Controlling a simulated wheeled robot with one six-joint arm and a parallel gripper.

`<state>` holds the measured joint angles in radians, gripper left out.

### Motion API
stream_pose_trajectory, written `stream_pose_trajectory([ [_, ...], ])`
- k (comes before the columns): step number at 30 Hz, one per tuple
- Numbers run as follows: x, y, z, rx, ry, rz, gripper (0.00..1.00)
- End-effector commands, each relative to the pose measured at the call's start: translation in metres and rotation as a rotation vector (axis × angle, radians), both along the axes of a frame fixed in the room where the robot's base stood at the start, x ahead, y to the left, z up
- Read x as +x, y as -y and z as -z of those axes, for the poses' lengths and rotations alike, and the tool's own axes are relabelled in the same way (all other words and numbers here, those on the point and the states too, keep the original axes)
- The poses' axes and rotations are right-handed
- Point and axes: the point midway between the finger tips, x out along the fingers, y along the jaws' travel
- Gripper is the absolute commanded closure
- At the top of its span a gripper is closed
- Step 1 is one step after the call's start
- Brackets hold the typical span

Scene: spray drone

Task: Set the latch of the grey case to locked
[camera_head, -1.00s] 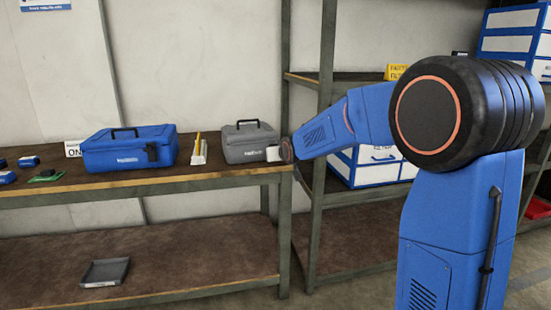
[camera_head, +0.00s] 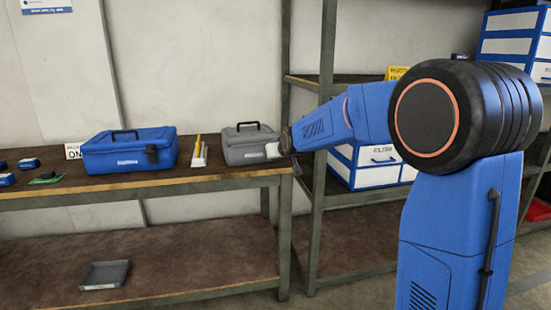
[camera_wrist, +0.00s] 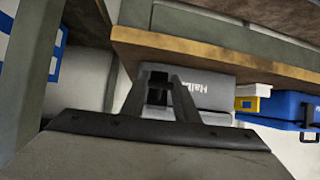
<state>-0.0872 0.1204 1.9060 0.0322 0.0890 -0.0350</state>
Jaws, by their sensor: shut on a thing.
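The grey case (camera_head: 247,149) stands closed on the right end of the workbench, its dark handle on top. My gripper (camera_head: 270,151) is at the right part of its front face. In the wrist view, which shows the scene turned over, the two fingers of my gripper (camera_wrist: 165,96) converge on the dark latch (camera_wrist: 158,88) on the front of the grey case (camera_wrist: 212,91). The gripper is shut on this latch. The fingers hide part of the latch, and in the head view my gripper and wrist cover it, so its exact setting cannot be read.
A blue case (camera_head: 130,152) stands left on the bench (camera_head: 150,190). A small holder with a yellow item (camera_head: 199,153) stands between the cases. A shelf post (camera_head: 322,150) is close behind my forearm. A grey tray (camera_head: 104,274) lies on the lower shelf.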

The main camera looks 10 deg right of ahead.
Motion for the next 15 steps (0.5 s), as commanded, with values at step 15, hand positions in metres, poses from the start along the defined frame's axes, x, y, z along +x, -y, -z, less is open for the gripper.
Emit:
stream_pose_trajectory([
  [15,0.0041,-0.0003,-0.0099,-0.009,-0.119,-0.001,1.00],
])
